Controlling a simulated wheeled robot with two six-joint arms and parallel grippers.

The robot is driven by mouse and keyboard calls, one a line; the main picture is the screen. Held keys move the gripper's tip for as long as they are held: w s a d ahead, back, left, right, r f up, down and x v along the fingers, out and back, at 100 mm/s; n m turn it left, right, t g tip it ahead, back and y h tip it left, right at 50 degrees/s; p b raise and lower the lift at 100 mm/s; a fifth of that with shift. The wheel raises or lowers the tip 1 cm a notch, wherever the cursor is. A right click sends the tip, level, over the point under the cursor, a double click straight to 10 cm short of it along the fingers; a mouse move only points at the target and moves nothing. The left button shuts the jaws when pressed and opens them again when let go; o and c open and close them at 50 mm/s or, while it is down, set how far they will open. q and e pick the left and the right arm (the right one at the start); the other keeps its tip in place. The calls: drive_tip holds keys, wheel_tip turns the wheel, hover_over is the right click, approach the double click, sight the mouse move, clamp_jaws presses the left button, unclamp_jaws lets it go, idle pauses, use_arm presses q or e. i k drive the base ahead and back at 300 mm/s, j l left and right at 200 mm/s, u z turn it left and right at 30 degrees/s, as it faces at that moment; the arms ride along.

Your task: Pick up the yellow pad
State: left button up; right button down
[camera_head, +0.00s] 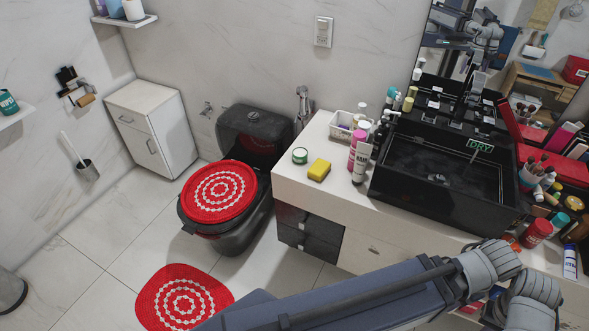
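The yellow pad (319,170) is a small block lying on the white counter (300,188), near its left front edge. It is in full view, with nothing gripping or covering it. A dark arm link of mine reaches in from the bottom edge toward the lower right, ending in grey joints in front of the counter. Neither gripper's fingers show in this view.
The black sink (390,185) is farther right. A toilet with a red cover (219,191) stands left of the counter.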

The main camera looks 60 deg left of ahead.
sight(319, 169)
drive_tip(key=u, duration=1.7)
drive_tip(key=i+j+z, duration=0.2)
drive_tip(key=z, duration=0.15)
drive_tip(key=i+j+z, duration=0.15)
drive_tip(key=j+z, duration=0.15)
drive_tip(key=j, duration=0.2)
drive_tip(key=i+j+z, duration=0.15)
drive_tip(key=j+z, duration=0.5)
drive_tip(key=j, duration=0.15)
drive_tip(key=i, duration=0.05)
